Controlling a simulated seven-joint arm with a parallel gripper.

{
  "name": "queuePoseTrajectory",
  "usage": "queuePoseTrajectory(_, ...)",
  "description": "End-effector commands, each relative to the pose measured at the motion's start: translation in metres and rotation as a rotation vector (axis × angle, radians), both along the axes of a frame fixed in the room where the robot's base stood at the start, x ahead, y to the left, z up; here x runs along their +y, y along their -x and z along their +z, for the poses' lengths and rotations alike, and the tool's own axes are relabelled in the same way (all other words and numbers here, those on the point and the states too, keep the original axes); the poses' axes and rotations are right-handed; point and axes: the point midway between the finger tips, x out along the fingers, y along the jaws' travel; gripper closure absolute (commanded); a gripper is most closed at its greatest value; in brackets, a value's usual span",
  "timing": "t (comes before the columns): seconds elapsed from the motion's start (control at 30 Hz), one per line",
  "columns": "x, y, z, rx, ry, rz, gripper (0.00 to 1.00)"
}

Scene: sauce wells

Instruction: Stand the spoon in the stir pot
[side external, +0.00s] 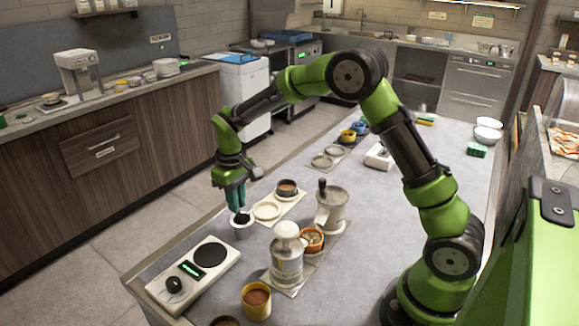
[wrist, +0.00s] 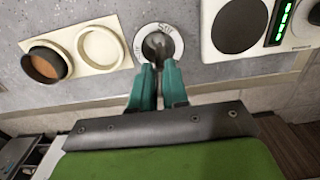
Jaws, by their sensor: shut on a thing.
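The stir pot (side external: 243,230) is a small pale pot on the near left of the counter, between the well board and the white device. In the wrist view its white rim (wrist: 176,37) carries lettering that seems to read "STIR". My gripper (side external: 238,208) points down over the pot, its green fingers close together. In the wrist view the fingertips (wrist: 158,67) are at the rim's lower edge. A dark and grey piece (wrist: 156,42), seemingly the spoon, shows inside the rim just beyond the fingertips. The fingers hide most of it, and whether it touches the pot's bottom cannot be seen.
A cream board (side external: 293,208) with a brown-filled cup and an empty ring lies beside the pot. The white device (side external: 222,270) with a black disc stands on the other side. A metal jug (side external: 332,210), white-topped jar (side external: 287,255) and yellow cup (side external: 257,303) stand nearby.

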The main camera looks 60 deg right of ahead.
Motion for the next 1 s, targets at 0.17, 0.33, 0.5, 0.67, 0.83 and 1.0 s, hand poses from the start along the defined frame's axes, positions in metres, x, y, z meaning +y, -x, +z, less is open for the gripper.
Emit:
queuePoseTrajectory(0.17, 0.0, 0.0001, -0.0007, 0.0, 0.0, -0.001, 1.0)
queuePoseTrajectory(0.33, 0.0, 0.0001, -0.0006, 0.0, 0.0, -0.001, 1.0)
queuePoseTrajectory(0.5, 0.0, 0.0002, -0.0024, 0.001, 0.0, -0.001, 1.0)
queuePoseTrajectory(0.67, 0.0001, 0.0002, -0.0044, 0.0, -0.001, -0.001, 1.0)
queuePoseTrajectory(0.83, 0.0001, 0.0002, -0.0049, 0.001, 0.0, 0.0, 1.0)
queuePoseTrajectory(1.0, 0.0001, 0.0002, -0.0048, 0.0, 0.0, 0.0, 0.63)
